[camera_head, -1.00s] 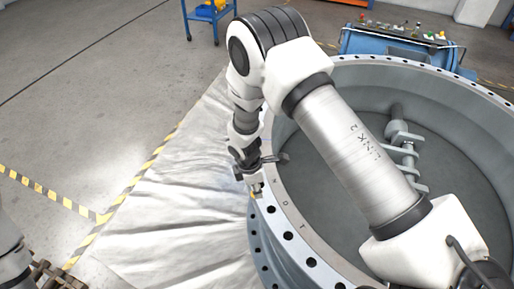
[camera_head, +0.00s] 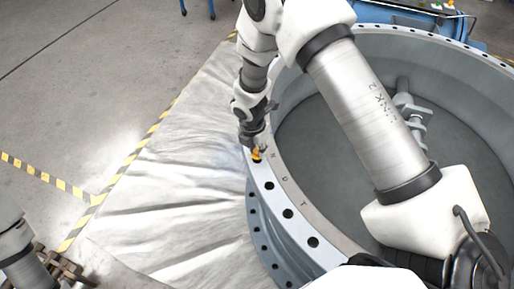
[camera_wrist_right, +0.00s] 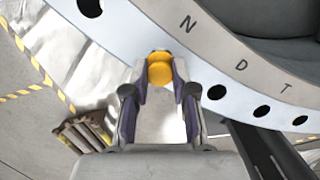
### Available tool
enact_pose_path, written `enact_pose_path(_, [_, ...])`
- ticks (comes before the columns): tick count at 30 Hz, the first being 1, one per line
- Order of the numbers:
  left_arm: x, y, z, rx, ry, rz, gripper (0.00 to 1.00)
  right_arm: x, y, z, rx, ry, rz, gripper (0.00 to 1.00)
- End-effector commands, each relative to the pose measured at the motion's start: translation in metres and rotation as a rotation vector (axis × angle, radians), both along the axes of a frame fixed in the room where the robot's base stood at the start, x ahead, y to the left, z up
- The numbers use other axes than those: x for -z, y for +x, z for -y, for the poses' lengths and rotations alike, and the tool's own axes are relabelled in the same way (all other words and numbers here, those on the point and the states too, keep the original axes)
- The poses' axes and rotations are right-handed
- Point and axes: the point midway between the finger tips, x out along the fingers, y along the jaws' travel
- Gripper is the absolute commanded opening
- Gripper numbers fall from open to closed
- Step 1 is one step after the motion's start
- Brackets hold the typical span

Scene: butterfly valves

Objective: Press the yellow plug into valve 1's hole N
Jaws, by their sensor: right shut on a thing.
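The yellow plug (camera_head: 256,155) is at the near-left rim of valve 1 (camera_head: 330,250), beside the letter N. My right gripper (camera_head: 255,149) is shut on it. In the right wrist view the plug (camera_wrist_right: 160,70) sits between the two fingertips (camera_wrist_right: 160,78), over the pale flange (camera_wrist_right: 120,35) and just outside the N. No open hole shows there; the plug and fingers cover that spot. I cannot tell whether the plug is in a hole or above it. Open holes show on either side of it.
Further holes (camera_head: 287,213) follow the rim beside D and T. A light sheet (camera_head: 180,190) lies on the floor left of the valve. A slatted wooden thing (camera_head: 65,270) is at the lower left. Blue equipment (camera_head: 420,15) stands behind the valve.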

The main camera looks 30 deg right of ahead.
Motion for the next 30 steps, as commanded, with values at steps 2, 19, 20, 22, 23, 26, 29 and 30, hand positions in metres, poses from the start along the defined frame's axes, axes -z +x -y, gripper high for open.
enact_pose_path(2, [0.0026,0.0001,0.0000,0.000,0.000,0.000,0.40,0.0021,0.0001,0.0000,0.000,0.000,0.000,0.09])
enact_pose_path(19, [-0.0016,0.0002,0.0000,0.000,0.000,0.000,0.40,0.0005,0.0001,0.0002,0.000,0.000,0.000,0.09])
enact_pose_path(20, [-0.0024,0.0002,0.0000,0.000,0.000,0.000,0.40,0.0006,0.0001,0.0002,0.000,0.000,0.000,0.09])
enact_pose_path(22, [-0.0038,0.0002,0.0001,0.000,0.000,0.000,0.40,0.0012,0.0000,0.0003,0.000,0.000,0.001,0.09])
enact_pose_path(23, [-0.0039,0.0001,0.0001,0.000,0.000,0.000,0.40,0.0016,0.0001,0.0003,0.001,0.001,0.001,0.09])
enact_pose_path(26, [-0.0032,0.0001,0.0001,0.000,0.000,0.000,0.40,0.0025,0.0001,0.0004,0.001,0.001,0.001,0.09])
enact_pose_path(29, [-0.0031,0.0001,0.0001,0.000,0.000,0.000,0.40,0.0026,0.0001,0.0004,0.001,0.001,0.001,0.09])
enact_pose_path(30, [-0.0031,0.0001,0.0000,0.000,0.000,0.000,0.40,0.0026,0.0001,0.0004,0.001,0.001,0.001,0.09])
